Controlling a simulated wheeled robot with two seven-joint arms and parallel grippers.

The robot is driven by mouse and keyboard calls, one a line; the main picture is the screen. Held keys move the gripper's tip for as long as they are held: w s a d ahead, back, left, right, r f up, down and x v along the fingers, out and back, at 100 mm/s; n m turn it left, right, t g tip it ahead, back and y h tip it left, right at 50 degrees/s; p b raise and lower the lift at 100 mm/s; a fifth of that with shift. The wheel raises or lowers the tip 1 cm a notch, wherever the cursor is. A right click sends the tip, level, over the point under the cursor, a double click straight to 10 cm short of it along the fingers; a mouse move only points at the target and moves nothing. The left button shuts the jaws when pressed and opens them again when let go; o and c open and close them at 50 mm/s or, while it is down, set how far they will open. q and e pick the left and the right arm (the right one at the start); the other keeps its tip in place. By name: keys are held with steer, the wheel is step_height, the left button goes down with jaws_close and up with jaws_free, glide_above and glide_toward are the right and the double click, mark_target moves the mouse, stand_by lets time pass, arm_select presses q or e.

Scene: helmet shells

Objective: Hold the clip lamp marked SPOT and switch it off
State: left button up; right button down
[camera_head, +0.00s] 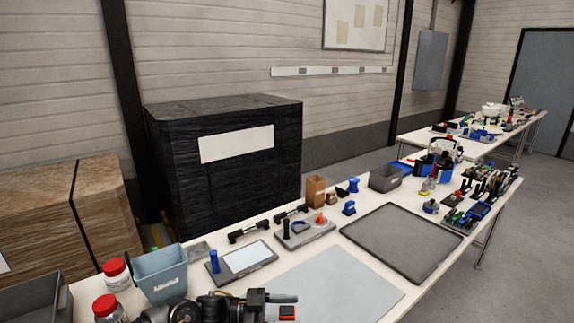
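I cannot make out the word SPOT on anything, so I cannot tell which thing is the clip lamp. Two small black devices, one nearer (250,232) and one farther (292,214), lie on the table's left side. A small black and red object (287,313) is at the bottom edge, just below my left gripper (284,298). My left arm comes in low from the left, with the gripper over the near part of the table. Its fingers are seen side-on, and I cannot tell whether they are open. My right gripper is not in view.
The long white table (404,313) carries a pale mat (340,288), a dark grey tray (402,240), a blue-grey bin (161,273) and red-lidded jars (116,272). Many small items crowd its far end. A black-wrapped crate (225,155) stands behind. The mat and tray look bare.

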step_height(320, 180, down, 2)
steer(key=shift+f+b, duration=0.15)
steer(key=shift+b, duration=1)
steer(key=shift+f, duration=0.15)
arm_select(q)
steer(key=a, duration=1.9)
steer(key=shift+s, duration=0.15)
steer(key=shift+r, duration=0.1)
